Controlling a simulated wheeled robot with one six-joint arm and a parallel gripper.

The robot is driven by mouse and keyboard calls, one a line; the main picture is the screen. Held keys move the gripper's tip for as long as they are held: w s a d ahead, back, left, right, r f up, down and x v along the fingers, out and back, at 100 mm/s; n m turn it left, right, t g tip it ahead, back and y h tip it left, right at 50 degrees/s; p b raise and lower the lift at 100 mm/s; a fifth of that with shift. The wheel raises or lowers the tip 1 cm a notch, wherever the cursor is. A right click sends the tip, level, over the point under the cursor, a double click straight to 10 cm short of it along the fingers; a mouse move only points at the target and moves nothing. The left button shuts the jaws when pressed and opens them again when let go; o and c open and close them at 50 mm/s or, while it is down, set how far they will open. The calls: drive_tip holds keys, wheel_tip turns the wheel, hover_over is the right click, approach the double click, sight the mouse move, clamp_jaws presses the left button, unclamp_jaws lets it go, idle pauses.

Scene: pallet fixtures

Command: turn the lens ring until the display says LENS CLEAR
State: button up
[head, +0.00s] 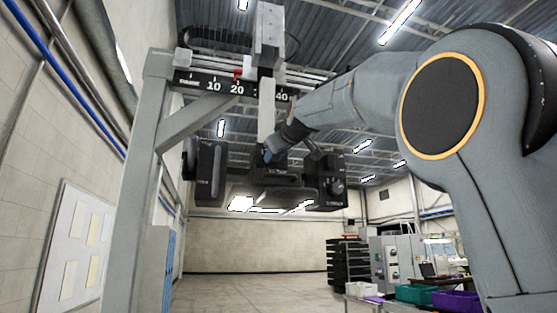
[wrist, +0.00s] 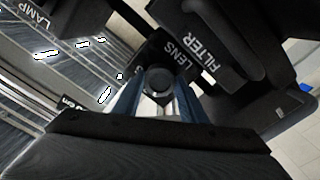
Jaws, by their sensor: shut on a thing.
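The lens ring (wrist: 160,76) is a small dark round part on the black block labelled LENS (wrist: 180,58), in the middle of the wrist view. My gripper (wrist: 159,92) has its two blue fingers on either side of the ring and is shut on it. In the head view my gripper (head: 269,153) reaches the hanging black equipment (head: 280,181) under the gantry, and the ring itself cannot be made out there. No display text reading LENS CLEAR can be seen in either view.
Blocks labelled FILTER (wrist: 228,30) and LAMP (wrist: 70,14) flank the ring closely. A gantry frame (head: 150,130) carries a numbered scale (head: 225,87) with a red pointer (head: 238,74). A black box with a knob (head: 326,182) hangs at right. Open floor lies below.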

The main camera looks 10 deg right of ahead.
drive_tip(key=shift+n+b, duration=0.5)
drive_tip(key=shift+n, duration=0.5)
drive_tip(key=shift+r, duration=0.1)
drive_tip(key=o, duration=1.1)
drive_tip(key=shift+c, duration=0.2)
drive_tip(key=s+b, duration=0.3)
drive_tip(key=s, duration=0.4)
drive_tip(key=shift+s+d, duration=0.15)
drive_tip(key=shift+s, duration=0.25)
